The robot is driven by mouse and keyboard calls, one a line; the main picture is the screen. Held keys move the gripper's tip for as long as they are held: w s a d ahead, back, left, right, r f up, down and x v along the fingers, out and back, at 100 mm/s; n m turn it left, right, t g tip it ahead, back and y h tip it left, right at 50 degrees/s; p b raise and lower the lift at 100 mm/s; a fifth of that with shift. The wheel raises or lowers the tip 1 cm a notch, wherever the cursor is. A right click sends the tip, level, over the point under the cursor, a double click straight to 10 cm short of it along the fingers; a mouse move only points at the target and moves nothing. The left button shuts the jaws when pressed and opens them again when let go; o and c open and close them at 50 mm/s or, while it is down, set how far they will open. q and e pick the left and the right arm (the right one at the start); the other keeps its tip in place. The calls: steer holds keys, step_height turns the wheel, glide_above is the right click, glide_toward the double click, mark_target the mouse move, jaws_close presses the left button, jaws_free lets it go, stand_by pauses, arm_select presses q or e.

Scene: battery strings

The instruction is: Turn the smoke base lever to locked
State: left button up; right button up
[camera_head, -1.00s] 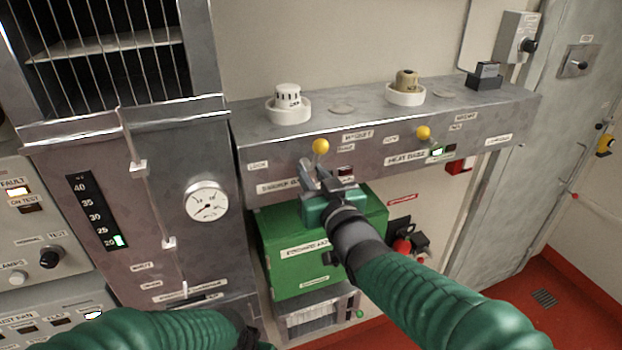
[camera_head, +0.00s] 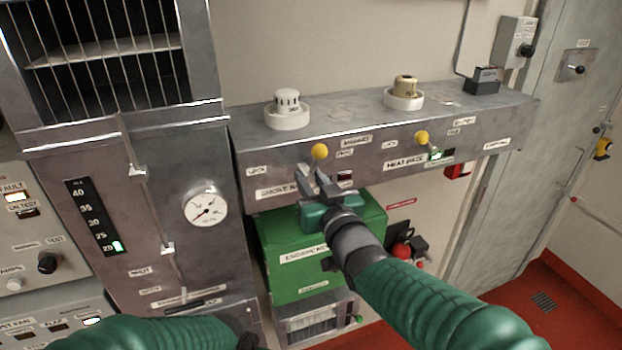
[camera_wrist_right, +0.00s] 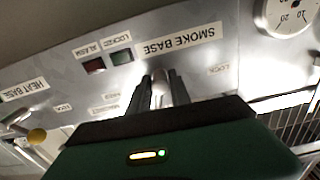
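The smoke base lever has a yellow ball knob (camera_head: 319,151) on the front of the grey metal ledge. My right gripper (camera_head: 311,175) is just below that knob, against the panel. In the right wrist view its two dark fingers (camera_wrist_right: 163,88) stand on either side of a pale, stem-like piece under the SMOKE BASE label (camera_wrist_right: 178,41). I cannot tell whether they press on it. A dark red lamp (camera_wrist_right: 94,66) sits beside LOCKED and ALARM labels. My left arm is at the bottom left; its fingers are out of frame.
The heat base lever (camera_head: 421,138) stands to the right, with a lit green lamp (camera_head: 436,155). Two detectors stand on the ledge, one white (camera_head: 288,104) and one tan (camera_head: 405,88). A green box (camera_head: 292,262) is below my right gripper. A round gauge (camera_head: 206,207) is left.

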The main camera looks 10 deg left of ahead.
steer(key=shift+o, duration=1.2)
steer(key=shift+w+f, duration=0.1)
steer(key=shift+o, duration=0.4)
steer(key=shift+w+a, duration=0.25)
steer(key=shift+w, duration=0.05)
arm_select(q)
steer(key=b+x, duration=0.3)
steer(key=s+b+x, duration=0.1)
steer(key=b+x, duration=0.1)
steer(key=shift+w+a+f, duration=0.1)
steer(key=shift+f, duration=0.2)
arm_select(e)
steer(key=v, duration=1.6)
steer(key=shift+s+d, duration=0.25)
